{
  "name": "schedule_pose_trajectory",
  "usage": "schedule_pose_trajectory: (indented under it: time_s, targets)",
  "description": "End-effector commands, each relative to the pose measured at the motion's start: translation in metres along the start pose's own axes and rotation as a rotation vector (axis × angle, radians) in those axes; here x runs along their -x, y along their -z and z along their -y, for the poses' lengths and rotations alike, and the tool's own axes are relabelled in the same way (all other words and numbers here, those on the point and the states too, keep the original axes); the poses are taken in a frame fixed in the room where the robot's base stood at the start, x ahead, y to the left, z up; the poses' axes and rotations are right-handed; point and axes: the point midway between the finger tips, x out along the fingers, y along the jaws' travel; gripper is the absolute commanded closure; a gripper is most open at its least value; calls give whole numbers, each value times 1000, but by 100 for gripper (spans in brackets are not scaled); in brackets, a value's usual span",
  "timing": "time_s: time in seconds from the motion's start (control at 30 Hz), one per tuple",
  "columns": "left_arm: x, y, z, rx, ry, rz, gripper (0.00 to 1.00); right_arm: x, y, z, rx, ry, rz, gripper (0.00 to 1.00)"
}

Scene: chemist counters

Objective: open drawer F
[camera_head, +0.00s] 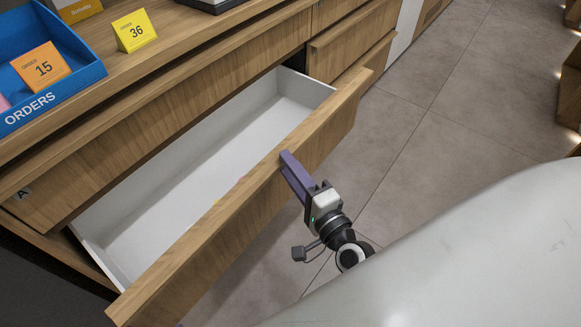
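An open wooden-front drawer (235,225) is pulled well out from the counter.
A shut drawer marked A (24,193) lies above the open one. More drawers (350,45) are on the right. On the counter top stand a blue ORDERS tray (75,88), an orange card 15 (42,68) and a yellow card 36 (134,31). Tiled floor (450,110) is clear on the right.

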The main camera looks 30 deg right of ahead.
Motion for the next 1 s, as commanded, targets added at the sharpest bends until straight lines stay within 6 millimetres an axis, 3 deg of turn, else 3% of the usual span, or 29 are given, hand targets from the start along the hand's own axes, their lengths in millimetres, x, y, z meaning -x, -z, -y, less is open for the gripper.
schedule_pose_trajectory:
  time_s: [0.37, 0.8, 1.0]
  targets:
    - [0, 0, 0, 0, 0, -1, 69, 7, 1, -1, 2, -1, -1, 68]
    - [0, 2, 0, -1, 1, -1, 69, 85, 0, -1, 2, -2, 1, 68]
    - [0, 2, 0, -2, 1, -2, 69, 102, 0, 0, 0, -1, 0, 68]
